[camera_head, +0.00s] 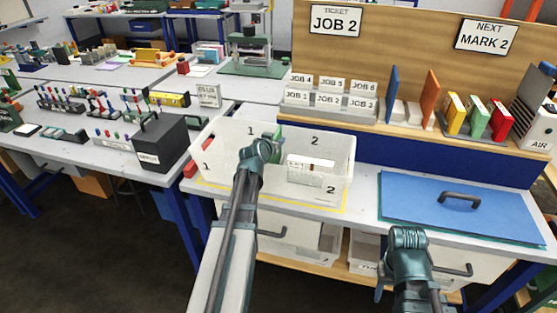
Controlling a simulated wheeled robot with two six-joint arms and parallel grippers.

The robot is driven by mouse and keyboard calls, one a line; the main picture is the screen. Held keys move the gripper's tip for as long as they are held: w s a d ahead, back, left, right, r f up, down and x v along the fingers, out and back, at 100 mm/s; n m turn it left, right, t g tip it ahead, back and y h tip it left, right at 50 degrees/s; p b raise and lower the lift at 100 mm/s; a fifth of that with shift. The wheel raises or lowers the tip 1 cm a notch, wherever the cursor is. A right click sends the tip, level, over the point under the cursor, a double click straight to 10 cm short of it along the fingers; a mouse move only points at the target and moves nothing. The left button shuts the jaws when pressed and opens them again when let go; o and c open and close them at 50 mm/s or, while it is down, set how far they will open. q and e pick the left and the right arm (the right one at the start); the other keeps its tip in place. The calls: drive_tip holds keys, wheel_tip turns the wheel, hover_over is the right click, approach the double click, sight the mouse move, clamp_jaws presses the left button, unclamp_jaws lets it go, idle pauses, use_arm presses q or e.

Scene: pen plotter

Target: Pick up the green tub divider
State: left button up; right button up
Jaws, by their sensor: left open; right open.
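A white tub (213,146) with walls marked 1 and 2 stands on the bench within a yellow outline. The green tub divider (278,136) shows as a small upright green piece inside the tub, near its back wall; my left arm hides most of it. My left gripper (262,147) is over the tub, right at the divider in the picture; its fingers are hard to make out, and whether it touches the divider cannot be told. My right gripper (408,238) is open and empty, low in front of the bench, away from the tub.
A white labelled block (311,167) sits in the tub's right part. A blue lid with a black handle (430,197) lies to the right. A dark box (160,143) stands left of the tub. A rack of job cards (327,105) and a wooden board stand behind.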

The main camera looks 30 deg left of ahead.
use_arm(q)
drive_tip(key=shift+s+r, duration=0.1)
drive_tip(key=shift+s, duration=0.05)
drive_tip(key=shift+c, duration=0.2)
clamp_jaws()
idle(1.1)
